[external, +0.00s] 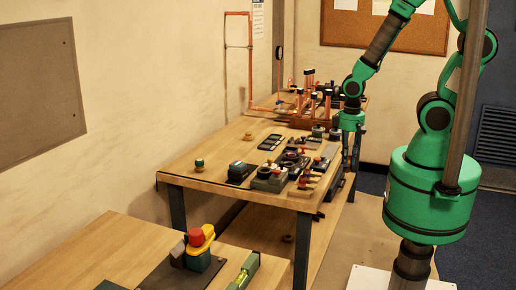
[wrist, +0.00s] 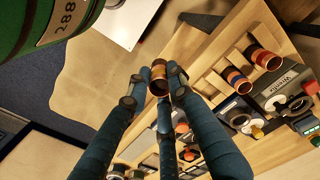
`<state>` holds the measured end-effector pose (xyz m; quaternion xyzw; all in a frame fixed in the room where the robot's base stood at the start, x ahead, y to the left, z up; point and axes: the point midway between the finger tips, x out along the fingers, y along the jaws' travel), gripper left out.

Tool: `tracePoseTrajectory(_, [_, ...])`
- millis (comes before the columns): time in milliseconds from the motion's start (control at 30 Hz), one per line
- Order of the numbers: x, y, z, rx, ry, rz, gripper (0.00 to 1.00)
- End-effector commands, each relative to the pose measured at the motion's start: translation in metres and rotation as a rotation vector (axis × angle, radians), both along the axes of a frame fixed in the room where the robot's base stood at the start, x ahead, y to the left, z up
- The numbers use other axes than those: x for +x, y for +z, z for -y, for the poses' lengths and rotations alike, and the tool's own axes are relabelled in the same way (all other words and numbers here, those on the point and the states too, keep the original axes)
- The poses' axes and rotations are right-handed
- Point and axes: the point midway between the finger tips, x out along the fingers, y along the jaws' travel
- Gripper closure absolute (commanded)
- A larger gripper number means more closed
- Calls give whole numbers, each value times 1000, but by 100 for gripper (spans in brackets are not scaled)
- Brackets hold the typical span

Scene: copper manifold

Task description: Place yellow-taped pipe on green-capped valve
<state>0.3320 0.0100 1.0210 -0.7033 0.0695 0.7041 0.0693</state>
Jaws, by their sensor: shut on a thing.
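My gripper (wrist: 160,82) is shut on a short copper pipe (wrist: 159,87), seen nearly end-on between the fingertips in the wrist view. A yellowish band shows near its rim, and most of its length is hidden by the fingers. In the external view my gripper (external: 351,150) hangs at the right edge of the workbench, and the pipe cannot be made out there. A small green-topped fitting (external: 199,163) stands alone on the bench's near left part. I cannot tell whether it is the green-capped valve.
A wooden rack (wrist: 212,82) holds a red-banded pipe (wrist: 265,58) and a blue-banded pipe (wrist: 237,80). Dark boxes and fittings crowd the middle of the workbench (external: 185,178). A copper manifold (external: 312,100) stands at its far end. The bench's near left part is mostly clear.

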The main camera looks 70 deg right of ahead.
Motion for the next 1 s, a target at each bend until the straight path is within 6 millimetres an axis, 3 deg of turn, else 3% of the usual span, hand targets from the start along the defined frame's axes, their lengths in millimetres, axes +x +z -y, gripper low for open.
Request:
tracePoseTrajectory(500, [92, 35, -10, 0, -1, 0, 100])
tracePoseTrajectory(1000, [189, 57, -24, 1, -1, 0, 100])
